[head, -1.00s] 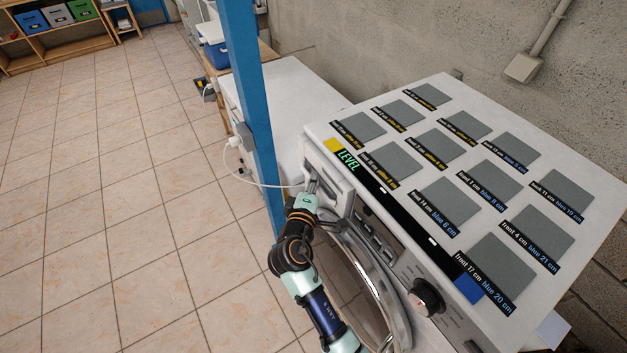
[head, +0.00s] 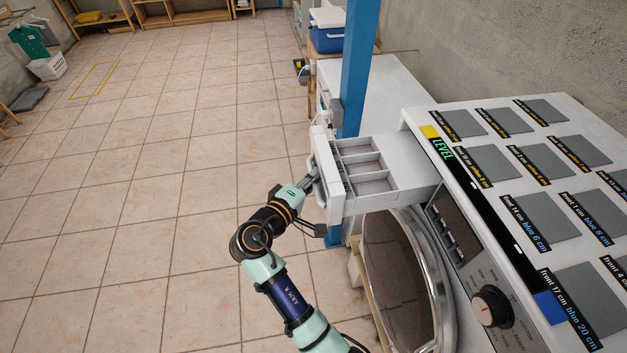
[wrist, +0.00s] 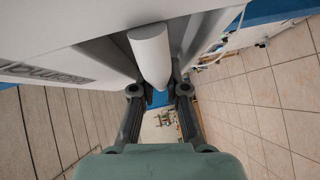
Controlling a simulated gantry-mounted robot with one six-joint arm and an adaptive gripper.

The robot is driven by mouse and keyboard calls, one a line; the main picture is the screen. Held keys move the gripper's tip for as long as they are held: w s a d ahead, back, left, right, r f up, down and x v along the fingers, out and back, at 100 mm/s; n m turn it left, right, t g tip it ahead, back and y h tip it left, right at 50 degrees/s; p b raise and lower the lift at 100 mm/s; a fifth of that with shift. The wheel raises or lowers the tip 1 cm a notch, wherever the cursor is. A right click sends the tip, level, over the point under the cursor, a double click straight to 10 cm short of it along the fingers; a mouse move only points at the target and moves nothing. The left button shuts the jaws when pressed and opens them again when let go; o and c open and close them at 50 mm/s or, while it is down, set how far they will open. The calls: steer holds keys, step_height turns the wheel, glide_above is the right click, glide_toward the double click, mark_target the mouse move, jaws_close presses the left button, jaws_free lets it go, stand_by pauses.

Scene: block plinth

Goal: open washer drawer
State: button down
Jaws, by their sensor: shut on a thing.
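The washer drawer (head: 385,182) sticks well out of the front of the white washer (head: 470,148) in the head view, showing its open compartments. My gripper (head: 312,181) is at the outer face of the drawer front (head: 325,172). In the wrist view, a white rounded handle (wrist: 150,52) lies between the fingers of my gripper (wrist: 158,92). The gripper is shut on this handle. Its exact contact is partly hidden by the fingers in the head view.
The round washer door (head: 405,280) is below the drawer. A control knob (head: 491,305) is on the front panel. A blue post (head: 356,65) stands just behind the drawer. Labelled grey pads (head: 546,111) cover the washer top. The tiled floor (head: 150,200) at left is clear.

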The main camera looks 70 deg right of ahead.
stand_by(0.3)
steer(key=c, duration=1.4)
jaws_free()
steer(key=shift+c, duration=0.2)
steer(key=shift+a, duration=0.1)
steer(key=v, duration=1.2)
steer(key=shift+w+r, duration=0.1)
steer(key=shift+w, duration=0.05)
